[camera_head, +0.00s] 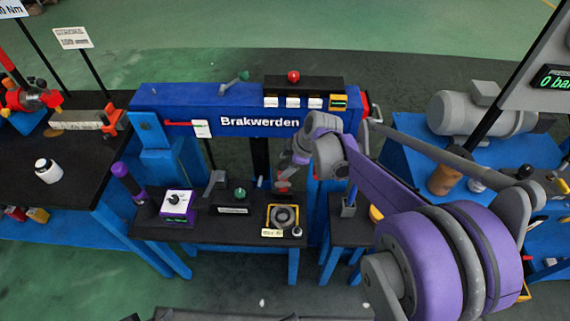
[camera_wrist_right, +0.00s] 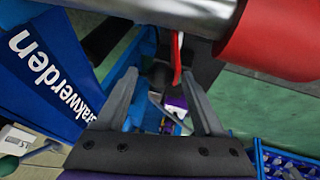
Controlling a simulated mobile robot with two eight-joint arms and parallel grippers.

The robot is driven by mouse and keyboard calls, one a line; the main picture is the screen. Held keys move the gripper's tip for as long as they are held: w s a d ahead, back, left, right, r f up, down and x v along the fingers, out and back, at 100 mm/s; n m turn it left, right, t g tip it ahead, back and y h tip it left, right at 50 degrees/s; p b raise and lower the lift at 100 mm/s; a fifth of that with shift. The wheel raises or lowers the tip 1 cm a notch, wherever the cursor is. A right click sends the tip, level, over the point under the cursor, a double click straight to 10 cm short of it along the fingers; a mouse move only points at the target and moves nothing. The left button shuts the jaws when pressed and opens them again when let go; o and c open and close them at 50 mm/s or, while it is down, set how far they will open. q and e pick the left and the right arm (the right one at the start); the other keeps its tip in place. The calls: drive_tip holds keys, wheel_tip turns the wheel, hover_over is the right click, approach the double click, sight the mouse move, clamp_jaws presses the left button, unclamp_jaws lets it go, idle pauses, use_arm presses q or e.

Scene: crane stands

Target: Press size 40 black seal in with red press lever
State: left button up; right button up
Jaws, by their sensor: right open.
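The blue press frame (camera_head: 215,108) marked "Brakwerden" stands in the middle of the head view. A round dark ring (camera_head: 283,215) sits in a yellow-edged holder on the black bench under it; I cannot read its size. My right gripper (camera_head: 287,176) is near the press opening, partly hidden by its wrist. In the right wrist view its jaws (camera_wrist_right: 160,85) are apart with nothing held between them. A red grip (camera_wrist_right: 268,40) on a metal rod crosses close above the jaws; I cannot tell whether it is the press lever. My left gripper is not in view.
A purple device with a dial (camera_head: 177,203) and a green knob (camera_head: 240,193) stand on the black bench (camera_head: 205,225). A grey motor (camera_head: 470,113) is on the blue table at right. A white bottle (camera_head: 47,170) stands on the left bench.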

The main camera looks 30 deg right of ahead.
clamp_jaws()
idle(0.4)
idle(1.1)
